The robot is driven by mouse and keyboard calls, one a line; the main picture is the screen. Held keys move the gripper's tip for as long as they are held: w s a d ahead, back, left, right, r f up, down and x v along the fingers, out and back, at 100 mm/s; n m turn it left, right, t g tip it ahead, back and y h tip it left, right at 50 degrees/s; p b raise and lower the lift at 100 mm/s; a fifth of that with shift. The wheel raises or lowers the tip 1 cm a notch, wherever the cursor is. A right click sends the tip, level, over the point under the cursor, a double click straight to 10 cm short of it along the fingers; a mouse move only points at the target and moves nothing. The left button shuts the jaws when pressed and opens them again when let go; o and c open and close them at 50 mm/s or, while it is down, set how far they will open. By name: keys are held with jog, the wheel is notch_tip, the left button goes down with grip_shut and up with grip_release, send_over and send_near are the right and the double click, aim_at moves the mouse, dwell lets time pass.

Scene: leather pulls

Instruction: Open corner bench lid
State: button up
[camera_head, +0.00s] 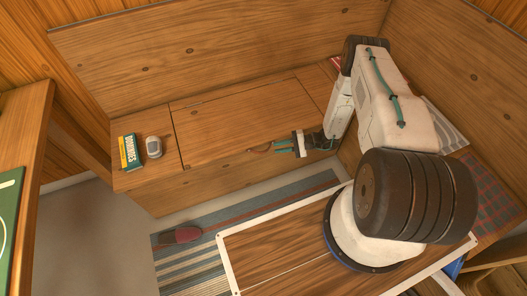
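The corner bench lid (235,120) is a wooden panel in the bench top and lies flat in its frame, with a dark seam at its left side. A small brown leather pull (260,150) shows at the lid's front edge. My gripper (278,147) reaches in from the right, just right of the pull. Its two teal fingers point left with a gap between them, and it looks open. I cannot tell whether the fingertips touch the pull.
A yellow and green box (129,153) and a grey-white object (153,147) stand on the bench left of the lid. A striped rug (185,262) with a dark red slipper (181,235) lies on the floor. A wood-topped table (290,262) fills the front. Cushions (490,190) lie at right.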

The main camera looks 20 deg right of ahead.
aim_at(264, 151)
jog(key=x, duration=0.8)
jog(key=shift+s+f, duration=0.15)
jog(key=shift+f, duration=0.2)
jog(key=shift+d, duration=0.1)
grip_shut()
